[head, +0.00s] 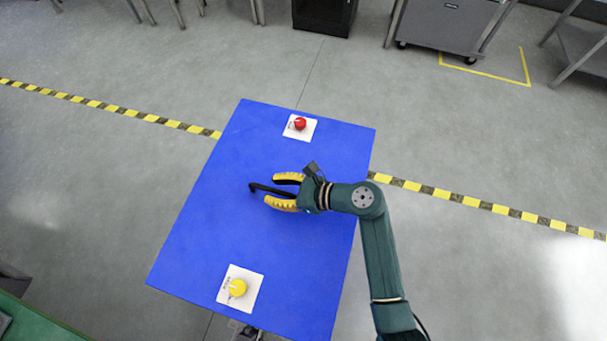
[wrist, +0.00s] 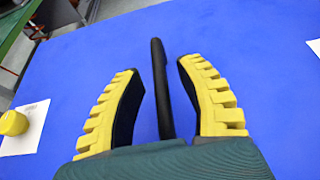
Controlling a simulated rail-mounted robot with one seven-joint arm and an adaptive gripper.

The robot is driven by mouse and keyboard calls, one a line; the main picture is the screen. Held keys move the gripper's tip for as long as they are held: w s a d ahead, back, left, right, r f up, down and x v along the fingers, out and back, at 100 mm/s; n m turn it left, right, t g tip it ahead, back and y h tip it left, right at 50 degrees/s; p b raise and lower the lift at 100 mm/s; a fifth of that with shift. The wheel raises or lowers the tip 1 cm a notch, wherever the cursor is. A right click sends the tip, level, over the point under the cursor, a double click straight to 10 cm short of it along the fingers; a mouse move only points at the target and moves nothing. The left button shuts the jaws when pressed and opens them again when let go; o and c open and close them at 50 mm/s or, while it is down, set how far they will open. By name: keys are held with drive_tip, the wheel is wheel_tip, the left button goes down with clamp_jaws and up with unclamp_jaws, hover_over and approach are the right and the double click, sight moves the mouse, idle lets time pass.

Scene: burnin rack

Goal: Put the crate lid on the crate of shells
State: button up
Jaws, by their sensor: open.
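No crate, crate lid or shells show in either view. My gripper (head: 271,190) is open over the middle of the blue table, with its yellow ridged fingers pointing left. A thin black bar (head: 253,188) with a bent or thicker left end lies between the fingers and sticks out past the fingertips. In the wrist view the black bar (wrist: 157,60) runs lengthwise between the open fingers (wrist: 158,74), with a gap on each side. Its near end is hidden by my gripper's body. I cannot tell whether it rests on the table or stands above it.
The blue table (head: 215,215) is mostly clear. A red round knob (head: 300,124) sits on a white card at its far end, and a yellow knob (head: 237,288) on another at its near end. A grey wheeled cabinet (head: 445,24) stands beyond on the floor.

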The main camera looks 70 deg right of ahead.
drive_tip(key=v, duration=1.1)
drive_tip(key=shift+s+r, duration=0.1)
drive_tip(key=shift+r, duration=0.05)
